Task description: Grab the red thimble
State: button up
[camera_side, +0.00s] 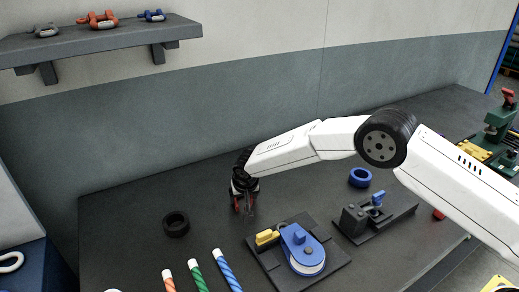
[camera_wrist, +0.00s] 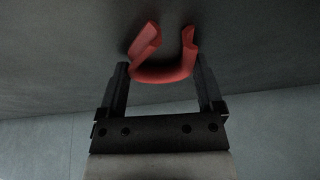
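The red thimble (camera_wrist: 165,74) is a U-shaped piece in the wrist view, its rounded end toward my gripper and its two arms pointing away. My gripper (camera_wrist: 162,65) has its two dark fingers wide apart, one on each side of the thimble's rounded end. The fingertips lie very close to its sides; whether they press on it I cannot tell. In the side view my gripper (camera_side: 243,208) points down low over the dark bench, with red showing at its fingers. Whether the thimble rests on the bench or is lifted is unclear.
On the dark bench (camera_side: 120,215) are a black ring (camera_side: 176,224), a blue ring (camera_side: 360,177), striped rope pieces (camera_side: 197,275), a blue-and-yellow fixture (camera_side: 302,250) and a clamp fixture (camera_side: 375,213). A wall shelf (camera_side: 110,40) holds shackles. The bench left of my gripper is mostly clear.

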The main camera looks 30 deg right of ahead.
aim_at(244, 198)
jog(key=c, duration=0.5)
jog(key=shift+r, duration=1.7)
jog(key=shift+s+d+r, duration=0.6)
jog(key=shift+s+r, duration=1)
jog(key=shift+s, duration=0.65)
jog(key=shift+s+d+r, duration=0.55)
jog(key=shift+s+r, duration=1.05)
jog(key=shift+s, duration=0.7)
jog(key=shift+s+d+r, duration=0.6)
jog(key=shift+s+r, duration=1)
jog(key=shift+s, duration=0.65)
